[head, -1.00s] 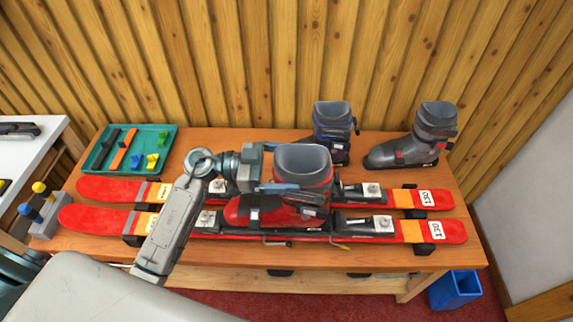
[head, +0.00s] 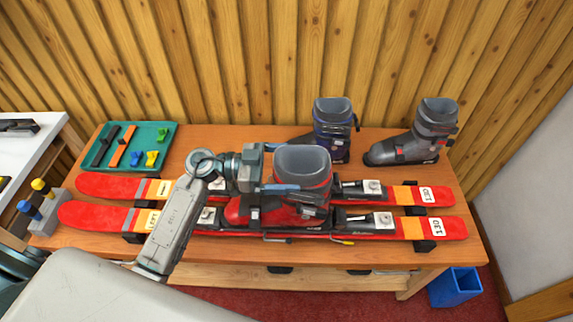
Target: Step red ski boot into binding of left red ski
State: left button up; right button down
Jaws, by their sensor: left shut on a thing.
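The left red ski (head: 100,217), marked LEFT, lies across the front of the bench, with a toe piece (head: 207,217) and a heel piece (head: 372,223). The red ski boot (head: 303,178), with a grey cuff, stands upright over this binding, toe to the left, between the two pieces. Whether its sole touches the ski or is latched cannot be told. My left gripper (head: 279,187) comes in from the left and is shut on the boot's cuff. My right gripper is not in view.
A second red ski (head: 108,186) lies parallel behind. A dark blue boot (head: 332,125) and a grey boot (head: 415,140) stand at the back. A green tray (head: 170,130) with small parts sits at back left. A blue bin (head: 455,287) stands on the floor at right.

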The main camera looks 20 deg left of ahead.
pick_arm(q)
jog(key=shift+s+f, duration=0.1)
jog(key=shift+f, duration=0.6)
jog(key=shift+r, duration=0.1)
jog(key=o, duration=1.7)
jog(key=shift+r, duration=0.3)
notch_tip(320, 180, up, 9)
jog(key=p, duration=1.1)
jog(key=shift+r, duration=0.15)
